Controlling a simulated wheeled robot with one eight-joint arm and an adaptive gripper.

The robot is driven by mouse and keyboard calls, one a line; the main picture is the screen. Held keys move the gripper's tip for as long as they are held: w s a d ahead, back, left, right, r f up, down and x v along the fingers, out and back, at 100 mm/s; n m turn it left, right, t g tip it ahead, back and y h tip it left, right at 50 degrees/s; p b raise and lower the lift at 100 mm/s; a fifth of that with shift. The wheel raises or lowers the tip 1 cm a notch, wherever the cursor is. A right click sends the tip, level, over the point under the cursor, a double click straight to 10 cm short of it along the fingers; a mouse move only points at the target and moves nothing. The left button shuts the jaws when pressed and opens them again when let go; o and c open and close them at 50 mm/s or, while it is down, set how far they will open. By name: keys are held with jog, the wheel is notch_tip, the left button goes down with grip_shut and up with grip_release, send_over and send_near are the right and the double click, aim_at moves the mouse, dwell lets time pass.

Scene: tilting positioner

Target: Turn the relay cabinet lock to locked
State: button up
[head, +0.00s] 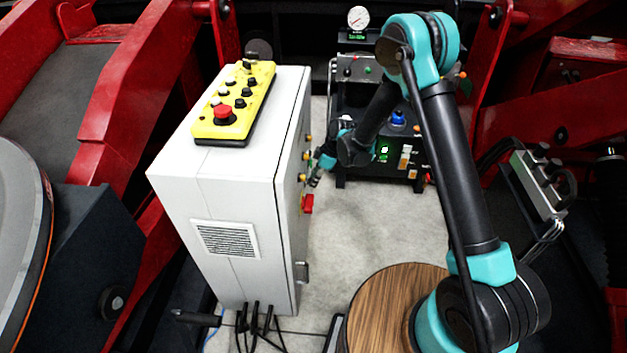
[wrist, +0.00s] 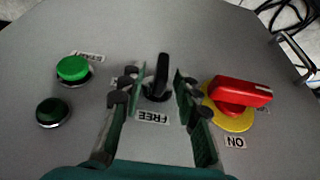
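The relay cabinet (head: 215,195) is a tall pale grey box in the head view. The wrist view shows its front panel (wrist: 235,45) close up. A black knob with an upright grip (wrist: 161,72) sits on the panel, beside an upside-down label "FREE" (wrist: 152,117). Another label to its left is mostly hidden by a finger. My gripper (wrist: 160,78) is open, with one finger on each side of the black knob and a visible gap to both. In the head view my gripper (head: 317,172) is at the cabinet's right face, and the knob cannot be made out there.
A red rotary switch (wrist: 242,93) on a yellow disc, labelled "ON", is close to the right finger. A bright green button (wrist: 73,68) and a dark green one (wrist: 53,112) are left. A yellow control box (head: 235,105) lies on the cabinet. An instrument rack (head: 385,140) stands behind.

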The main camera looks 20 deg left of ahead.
jog(key=shift+f, duration=0.1)
jog(key=shift+c, duration=0.6)
grip_shut()
jog(key=shift+g, duration=0.3)
jog(key=shift+w+a+f+m+g+h, duration=0.15)
jog(key=shift+m+g+h, duration=0.1)
jog(key=shift+g, duration=0.8)
jog(key=shift+w+d+r+m+g+h, duration=0.1)
jog(key=shift+w+m+g+h, duration=0.1)
jog(key=shift+g, duration=0.8)
jog(key=shift+w+a+f+m+g+h, duration=0.15)
jog(key=shift+m+g+h, duration=0.1)
jog(key=shift+g, duration=0.8)
jog(key=shift+d, duration=0.1)
jog(key=shift+o, duration=0.6)
grip_release()
